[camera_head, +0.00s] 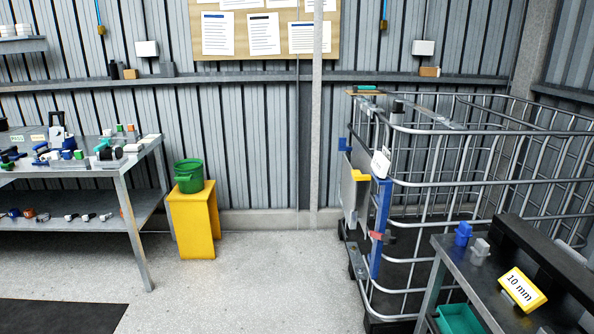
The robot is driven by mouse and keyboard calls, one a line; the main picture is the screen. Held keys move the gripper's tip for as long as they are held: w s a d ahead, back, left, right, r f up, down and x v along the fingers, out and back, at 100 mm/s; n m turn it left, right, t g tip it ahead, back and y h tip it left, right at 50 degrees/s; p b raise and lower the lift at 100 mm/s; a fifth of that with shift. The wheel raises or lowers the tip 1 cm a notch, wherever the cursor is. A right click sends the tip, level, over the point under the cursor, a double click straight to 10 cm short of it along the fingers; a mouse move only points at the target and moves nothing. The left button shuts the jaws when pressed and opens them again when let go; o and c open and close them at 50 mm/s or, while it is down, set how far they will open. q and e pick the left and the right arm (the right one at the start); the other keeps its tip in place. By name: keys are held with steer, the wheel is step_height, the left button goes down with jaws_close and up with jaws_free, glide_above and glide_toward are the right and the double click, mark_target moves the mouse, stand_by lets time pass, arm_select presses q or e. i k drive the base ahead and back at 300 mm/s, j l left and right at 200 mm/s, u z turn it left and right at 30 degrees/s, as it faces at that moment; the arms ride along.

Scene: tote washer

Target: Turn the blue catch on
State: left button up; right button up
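Neither of my grippers is in view. A wire cage cart (470,184) stands at the right. On its near left edge is an upright blue bar (380,232), with a small red piece (376,236) beside its middle and a yellow piece (360,176) near its top. A small blue block (343,145) sits farther back on the same side. A blue fitting (463,233) stands on the bench at the right. I cannot tell which blue part is the catch, or its setting.
A dark bench (500,285) with a yellow "10 mm" sign (522,289) is at the front right. A steel table (75,174) with many small parts is at the left. A yellow stool (194,222) holds a green bucket (188,175). The middle floor is clear.

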mark_target(343, 141)
steer(key=i, duration=1.65)
steer(key=i+z, duration=0.1)
steer(key=i, duration=0.45)
steer(key=i+j+z, duration=0.1)
steer(key=i, duration=0.45)
steer(key=i+j+z, duration=0.1)
steer(key=i, duration=0.4)
